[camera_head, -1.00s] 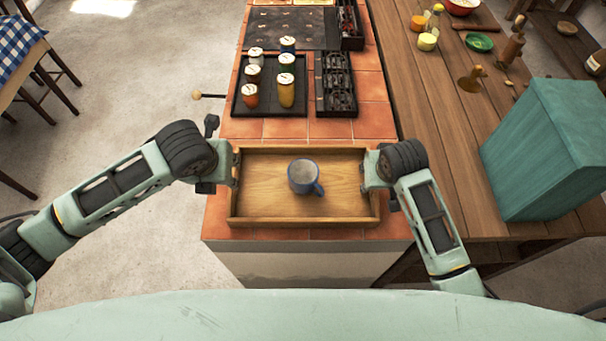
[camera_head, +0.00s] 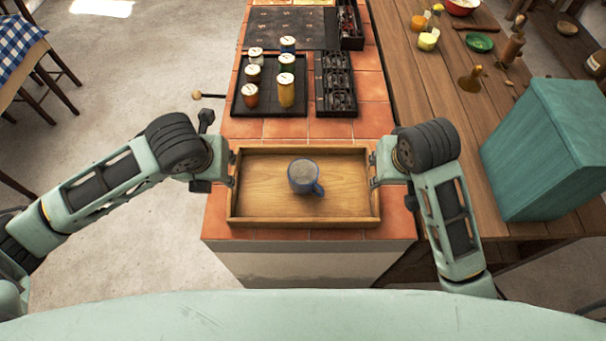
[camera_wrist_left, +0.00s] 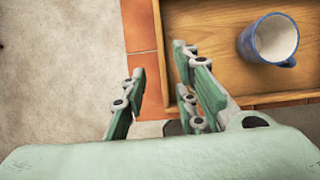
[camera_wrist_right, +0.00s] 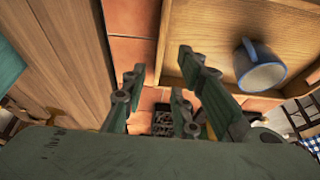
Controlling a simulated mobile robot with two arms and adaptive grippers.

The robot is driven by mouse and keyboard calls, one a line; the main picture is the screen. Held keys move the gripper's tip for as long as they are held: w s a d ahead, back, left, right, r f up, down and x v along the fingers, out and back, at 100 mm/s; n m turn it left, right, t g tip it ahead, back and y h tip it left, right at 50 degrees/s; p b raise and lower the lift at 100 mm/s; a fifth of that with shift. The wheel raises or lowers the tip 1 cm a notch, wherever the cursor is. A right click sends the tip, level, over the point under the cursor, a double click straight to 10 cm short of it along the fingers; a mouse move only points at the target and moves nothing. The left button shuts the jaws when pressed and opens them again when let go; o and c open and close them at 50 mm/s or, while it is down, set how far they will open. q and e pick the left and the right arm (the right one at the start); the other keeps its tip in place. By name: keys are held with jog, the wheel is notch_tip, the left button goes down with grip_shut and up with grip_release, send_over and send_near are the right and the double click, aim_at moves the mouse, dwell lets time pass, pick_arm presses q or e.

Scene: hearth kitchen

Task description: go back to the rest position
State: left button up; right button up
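A wooden tray (camera_head: 300,215) lies on the tiled counter with a blue mug (camera_head: 303,178) standing upright in it. The mug also shows in the left wrist view (camera_wrist_left: 270,40) and the right wrist view (camera_wrist_right: 259,68). My left gripper (camera_head: 231,168) is at the tray's left wall, and its fingers are apart with nothing gripped in the left wrist view (camera_wrist_left: 162,65). My right gripper (camera_head: 375,170) is at the right wall, its fingers also apart and empty in the right wrist view (camera_wrist_right: 162,75). I cannot tell whether any finger touches the tray.
A dark tray (camera_head: 262,112) with several lidded jars and a black rack (camera_head: 336,85) stand behind the wooden tray. A teal box (camera_head: 550,145) stands on the wooden table (camera_head: 425,80) at right.

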jog(key=shift+s+r, duration=0.15)
jog(key=shift+r, duration=0.2)
dwell(0.3)
